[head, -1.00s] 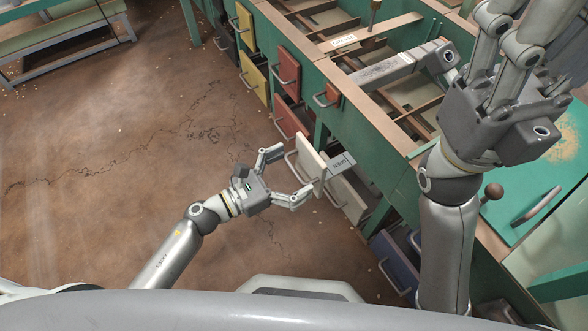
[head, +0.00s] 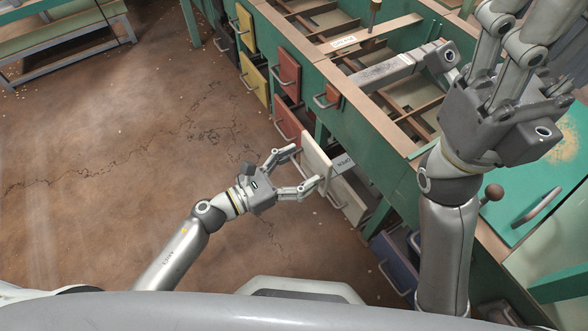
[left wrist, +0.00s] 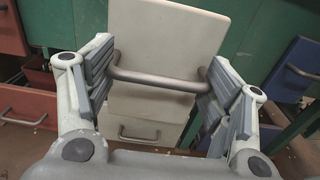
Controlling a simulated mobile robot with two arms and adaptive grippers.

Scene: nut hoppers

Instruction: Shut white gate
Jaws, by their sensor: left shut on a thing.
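The white gate (head: 316,157) is a cream-white upright panel on the side of the green hopper bench. A short stretch of its grey slide (head: 343,162), with lettering on it, shows between panel and bench, so it stands a little out. My left gripper (head: 308,168) is at the panel's front. In the left wrist view the white gate (left wrist: 165,35) fills the upper middle, and its grey bar handle (left wrist: 158,80) lies between the two fingers, which are shut on it. My right gripper's body (head: 500,110) is above the bench at right; its fingertips are cut off.
Red gates (head: 287,122) and yellow gates (head: 255,80) line the bench beyond. A cream drawer front (head: 350,197) is below the white gate, with a blue one (head: 393,265) nearer. The brown floor (head: 110,170) at left is clear.

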